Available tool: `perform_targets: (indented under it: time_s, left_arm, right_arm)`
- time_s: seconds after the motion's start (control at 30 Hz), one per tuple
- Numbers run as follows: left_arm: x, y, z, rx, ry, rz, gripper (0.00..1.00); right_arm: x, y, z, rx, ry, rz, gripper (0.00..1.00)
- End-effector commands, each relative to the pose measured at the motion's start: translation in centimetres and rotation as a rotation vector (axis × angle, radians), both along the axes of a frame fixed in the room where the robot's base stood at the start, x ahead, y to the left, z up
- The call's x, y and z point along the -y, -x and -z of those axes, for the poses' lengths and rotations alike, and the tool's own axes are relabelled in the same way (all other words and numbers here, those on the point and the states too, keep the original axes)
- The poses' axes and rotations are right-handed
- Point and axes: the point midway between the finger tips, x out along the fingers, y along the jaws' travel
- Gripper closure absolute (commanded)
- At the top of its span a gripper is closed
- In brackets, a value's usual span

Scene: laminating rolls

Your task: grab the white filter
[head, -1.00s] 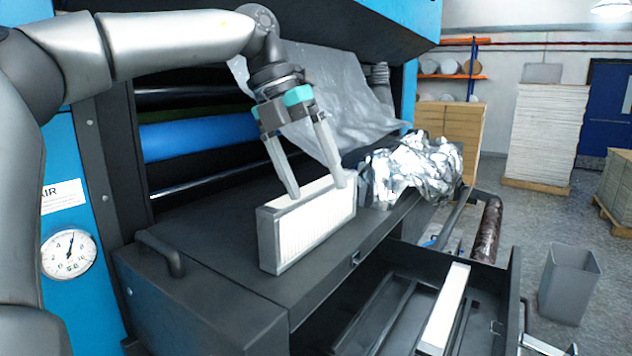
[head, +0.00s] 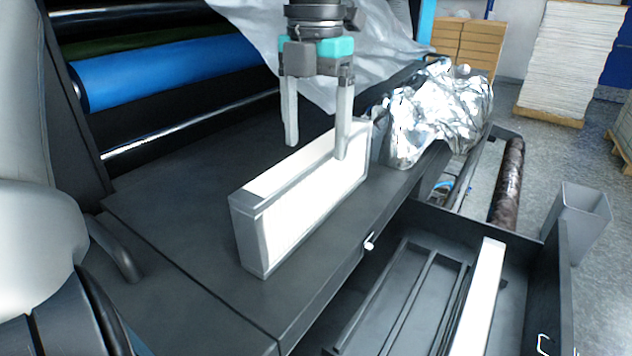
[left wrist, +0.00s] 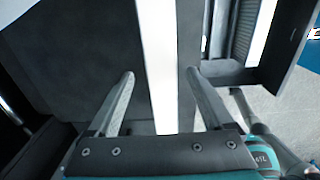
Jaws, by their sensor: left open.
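The white filter (head: 305,193) is a flat rectangular block with a grey frame. It stands on its long edge on the dark machine top in the head view. My left gripper (head: 317,152) is open above its far end, with one finger on each side of it in the picture. In the left wrist view the filter's pale top edge (left wrist: 158,60) runs between the two open fingers (left wrist: 160,80). I cannot tell whether either finger touches it. My right gripper is not in view.
Crumpled silver foil (head: 435,115) lies just beyond the filter's far end. An open drawer (head: 400,290) at the front right holds another long white piece (head: 478,300). A grey bin (head: 578,222) stands on the floor. The dark machine top (head: 170,215) left of the filter is clear.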

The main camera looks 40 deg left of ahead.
Motion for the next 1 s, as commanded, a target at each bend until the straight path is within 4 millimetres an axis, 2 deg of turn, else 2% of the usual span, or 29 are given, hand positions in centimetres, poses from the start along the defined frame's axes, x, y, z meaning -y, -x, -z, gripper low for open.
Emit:
perform_targets:
  time_s: [0.1, 0.27, 0.5, 0.6, 0.87, 1.0]
  left_arm:
    - [0.0, 0.0, 1.4, -0.002, 0.001, 0.000, 0.15]
    - [0.1, 0.1, 2.3, -0.003, 0.001, 0.000, 0.15]
    - [0.3, 0.2, 5.8, -0.003, 0.002, -0.001, 0.15]
    - [0.3, 0.2, 6.7, -0.001, 0.002, -0.002, 0.15]
    - [0.3, 0.1, 7.0, 0.002, 0.001, -0.003, 0.15]
    - [0.3, 0.1, 6.9, 0.002, 0.001, -0.003, 0.31]
  right_arm:
    - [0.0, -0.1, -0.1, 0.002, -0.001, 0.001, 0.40]
    - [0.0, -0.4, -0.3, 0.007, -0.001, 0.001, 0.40]
    - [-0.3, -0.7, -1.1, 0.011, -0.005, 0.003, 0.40]
    - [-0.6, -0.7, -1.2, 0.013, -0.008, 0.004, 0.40]
    - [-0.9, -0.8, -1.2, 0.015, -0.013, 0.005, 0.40]
    - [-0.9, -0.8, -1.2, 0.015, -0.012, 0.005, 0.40]
